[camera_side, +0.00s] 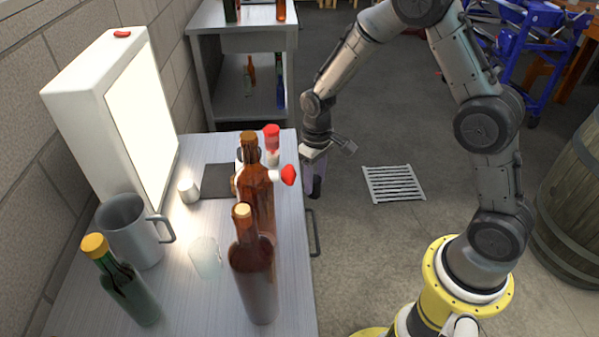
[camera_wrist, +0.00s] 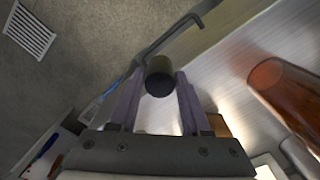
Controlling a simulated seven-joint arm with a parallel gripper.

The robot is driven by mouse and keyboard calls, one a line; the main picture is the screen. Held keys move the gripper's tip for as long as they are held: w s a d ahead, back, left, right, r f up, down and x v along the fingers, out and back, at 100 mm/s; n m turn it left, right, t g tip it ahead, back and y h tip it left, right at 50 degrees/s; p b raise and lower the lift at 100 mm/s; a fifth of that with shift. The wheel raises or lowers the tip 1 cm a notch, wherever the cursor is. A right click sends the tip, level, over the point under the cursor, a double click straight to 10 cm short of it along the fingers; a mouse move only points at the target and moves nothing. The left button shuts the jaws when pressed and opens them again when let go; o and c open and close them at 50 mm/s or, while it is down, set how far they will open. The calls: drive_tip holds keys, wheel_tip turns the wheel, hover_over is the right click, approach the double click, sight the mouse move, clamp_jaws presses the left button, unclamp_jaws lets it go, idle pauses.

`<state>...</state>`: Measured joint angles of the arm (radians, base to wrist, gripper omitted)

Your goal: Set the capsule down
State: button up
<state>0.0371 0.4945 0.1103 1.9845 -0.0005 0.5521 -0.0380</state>
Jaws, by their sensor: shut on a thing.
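The capsule (camera_wrist: 159,76) is a dark, short cylinder with a black round end, seen between my fingertips in the wrist view. My gripper (camera_wrist: 158,90) is shut on it, a finger on either side. In the side view my gripper (camera_side: 312,182) points down just right of the table's right edge, near the red-tipped white item. The capsule is hard to tell apart from the dark fingertips there. The wrist view shows floor and a dark rail behind the capsule, with the table top to its right.
The metal table (camera_side: 185,300) holds two brown bottles (camera_side: 255,280), a green bottle (camera_side: 130,290), a grey mug (camera_side: 130,235), a clear glass (camera_side: 205,257), a small white cup (camera_side: 188,192), a dark mat (camera_side: 218,182), a red-capped bottle (camera_side: 271,150) and a lit panel (camera_side: 140,125).

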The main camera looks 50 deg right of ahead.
drive_tip(key=d, duration=0.6)
drive_tip(key=w+a+r, duration=0.4)
drive_tip(key=w+r, duration=0.2)
drive_tip(key=w, duration=0.1)
drive_tip(key=w+a+r, duration=0.5)
drive_tip(key=w+r, duration=0.2)
drive_tip(key=w+a+r+n, duration=0.2)
drive_tip(key=a+r+n, duration=0.1)
drive_tip(key=a, duration=0.4)
drive_tip(key=w+a+r+n, duration=0.1)
drive_tip(key=a+r+n, duration=0.1)
drive_tip(key=a+r, duration=0.3)
drive_tip(key=n, duration=1.5)
hover_over(204, 336)
drive_tip(key=shift+f, duration=10.9)
